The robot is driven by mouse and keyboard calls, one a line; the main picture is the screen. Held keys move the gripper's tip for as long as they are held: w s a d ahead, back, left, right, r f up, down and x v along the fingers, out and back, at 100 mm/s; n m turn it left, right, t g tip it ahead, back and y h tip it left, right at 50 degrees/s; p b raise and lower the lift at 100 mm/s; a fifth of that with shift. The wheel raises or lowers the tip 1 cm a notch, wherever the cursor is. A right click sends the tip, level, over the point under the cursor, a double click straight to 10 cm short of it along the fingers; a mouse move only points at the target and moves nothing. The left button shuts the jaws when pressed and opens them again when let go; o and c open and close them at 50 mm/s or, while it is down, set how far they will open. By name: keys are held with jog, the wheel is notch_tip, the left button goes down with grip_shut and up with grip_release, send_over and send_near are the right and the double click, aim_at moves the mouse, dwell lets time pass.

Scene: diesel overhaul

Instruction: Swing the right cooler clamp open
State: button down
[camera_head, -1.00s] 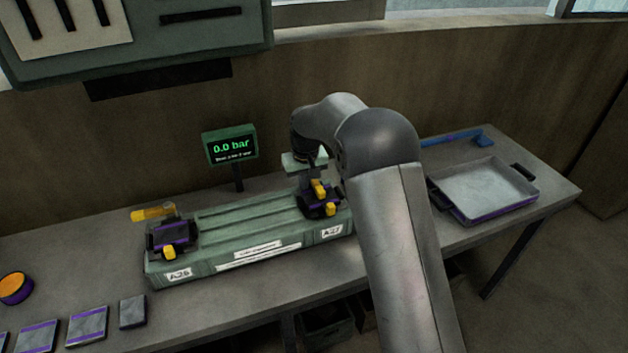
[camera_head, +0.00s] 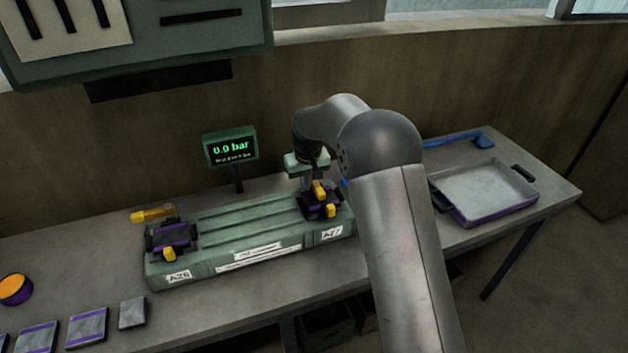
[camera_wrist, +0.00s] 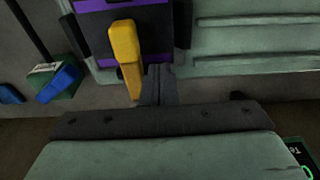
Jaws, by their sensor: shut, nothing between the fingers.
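The right cooler clamp (camera_head: 318,206), black and purple with yellow parts, sits on the right end of the green cooler block (camera_head: 250,222) beside the A27 label. Its yellow lever (camera_head: 320,191) also shows in the wrist view (camera_wrist: 126,52), pointing out over the block's edge. My gripper (camera_wrist: 158,84) is shut and empty, its fingers just right of the lever in the wrist view; I cannot tell whether they touch. In the head view my gripper is behind the clamp, fingers mostly hidden. The left clamp (camera_head: 171,238) has its yellow lever (camera_head: 153,214) sticking out leftward.
A display (camera_head: 230,147) reading 0.0 bar stands behind the block. A grey tray (camera_head: 485,190) and a blue tool (camera_head: 460,139) lie at right. Several flat plates (camera_head: 88,326) and an orange-topped round part (camera_head: 14,288) lie front left. My arm hides part of the bench.

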aim_at(317, 183)
jog(key=shift+w+d, duration=0.25)
jog(key=shift+d, duration=0.45)
jog(key=shift+w+d, duration=0.15)
jog(key=shift+d, duration=0.65)
jog(key=shift+w+d, duration=0.4)
jog(key=shift+d, duration=0.15)
